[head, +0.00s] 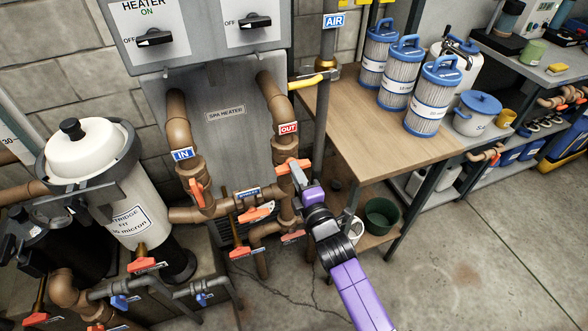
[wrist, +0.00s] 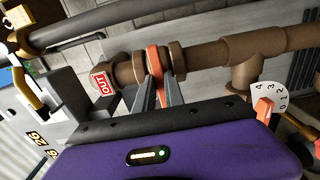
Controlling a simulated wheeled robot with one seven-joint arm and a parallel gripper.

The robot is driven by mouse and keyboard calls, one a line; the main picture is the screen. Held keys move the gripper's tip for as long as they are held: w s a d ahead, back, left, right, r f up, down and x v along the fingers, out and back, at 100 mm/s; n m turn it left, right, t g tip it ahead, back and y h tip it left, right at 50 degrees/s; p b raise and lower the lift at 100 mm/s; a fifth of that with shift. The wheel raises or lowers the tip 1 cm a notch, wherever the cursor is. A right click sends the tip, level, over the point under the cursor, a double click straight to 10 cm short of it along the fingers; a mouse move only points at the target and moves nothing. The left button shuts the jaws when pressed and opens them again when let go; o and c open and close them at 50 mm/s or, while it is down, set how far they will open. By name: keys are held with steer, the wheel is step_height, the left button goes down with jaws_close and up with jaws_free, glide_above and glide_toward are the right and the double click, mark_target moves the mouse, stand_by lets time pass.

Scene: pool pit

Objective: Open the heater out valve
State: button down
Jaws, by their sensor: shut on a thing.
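The heater out valve has an orange handle (head: 293,166) on the brown vertical pipe below the red OUT tag (head: 288,128). The handle lies roughly crosswise to the pipe. In the wrist view the handle (wrist: 154,62) also stands across the pipe, close to the OUT tag (wrist: 101,81). My gripper (wrist: 158,82) is shut on this handle, with one dark finger on each side of it. In the head view my gripper (head: 302,176) reaches the handle from the lower right. The fingertips are small there and partly hidden.
The bypass pipe with its orange handle (head: 257,213) is just left and below. The IN valve handle (head: 196,192) is further left. A grey vertical air pipe (head: 323,115) stands close on the right. A wooden table (head: 385,135) with filter cartridges is beyond; the floor at right is clear.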

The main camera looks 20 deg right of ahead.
steer(key=n, duration=1.8)
steer(key=shift+n+b, duration=0.3)
steer(key=shift+b, duration=0.1)
steer(key=c, duration=1.3)
jaws_free()
steer(key=s, duration=0.7)
